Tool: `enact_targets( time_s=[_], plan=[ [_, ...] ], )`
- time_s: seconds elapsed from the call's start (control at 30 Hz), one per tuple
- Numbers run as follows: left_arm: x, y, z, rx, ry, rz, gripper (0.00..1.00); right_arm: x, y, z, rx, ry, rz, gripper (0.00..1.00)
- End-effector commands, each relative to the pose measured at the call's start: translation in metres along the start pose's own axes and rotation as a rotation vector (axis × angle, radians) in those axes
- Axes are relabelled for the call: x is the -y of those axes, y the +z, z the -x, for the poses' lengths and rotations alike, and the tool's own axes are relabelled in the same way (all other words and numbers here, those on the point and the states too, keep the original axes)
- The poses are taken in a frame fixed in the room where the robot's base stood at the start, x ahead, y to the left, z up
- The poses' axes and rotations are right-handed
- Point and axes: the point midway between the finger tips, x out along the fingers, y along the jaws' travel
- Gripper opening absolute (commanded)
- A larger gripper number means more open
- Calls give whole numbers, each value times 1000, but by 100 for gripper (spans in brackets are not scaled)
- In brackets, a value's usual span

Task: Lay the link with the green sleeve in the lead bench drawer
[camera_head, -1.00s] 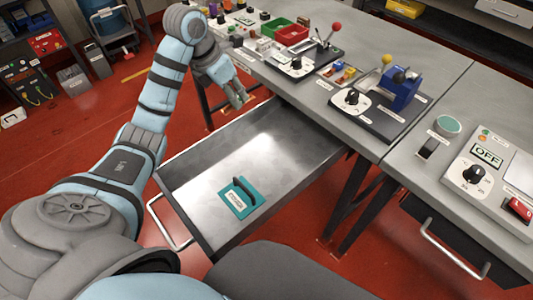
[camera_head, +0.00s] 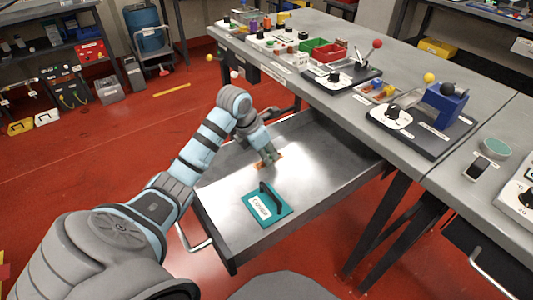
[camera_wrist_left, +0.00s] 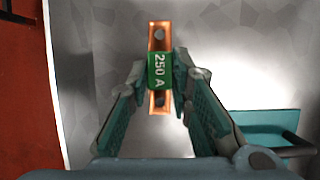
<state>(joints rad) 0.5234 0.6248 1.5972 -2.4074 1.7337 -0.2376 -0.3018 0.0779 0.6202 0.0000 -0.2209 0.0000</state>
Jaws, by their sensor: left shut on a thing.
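The lead bench drawer (camera_head: 318,152) is a grey metal drawer pulled open below the bench. The link (camera_wrist_left: 158,101) is a copper bar with holes and a green sleeve (camera_wrist_left: 160,71) marked "250 A". My left gripper (camera_head: 266,154) is shut on the link at its sleeve, as the left wrist view shows. I cannot tell whether the link touches the drawer floor. My right gripper is not in view.
A teal block (camera_head: 266,206) with a black handle and a white label lies in the drawer, nearer me than the link. The bench top (camera_head: 420,62) carries switches, trays and levers. The drawer floor right of the gripper is bare.

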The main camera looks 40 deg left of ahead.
Motion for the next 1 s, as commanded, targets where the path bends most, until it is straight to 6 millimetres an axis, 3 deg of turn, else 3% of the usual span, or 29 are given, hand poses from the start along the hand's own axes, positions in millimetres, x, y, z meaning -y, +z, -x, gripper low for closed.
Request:
enact_targets(
  time_s=[0.1,0.13,0.23,0.5,0.63,1.0],
  plan=[
    [0,-1,-3,0,0,0,0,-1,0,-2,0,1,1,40],
    [0,-1,-2,0,0,0,24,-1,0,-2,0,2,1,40],
    [0,-1,-2,0,0,0,40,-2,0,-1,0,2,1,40],
    [0,-1,-1,0,0,0,40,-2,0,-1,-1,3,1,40],
    [-1,1,11,0,2,-1,40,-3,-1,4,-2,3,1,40],
    [-1,2,106,1,4,-1,40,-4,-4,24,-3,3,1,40]
  ],
)
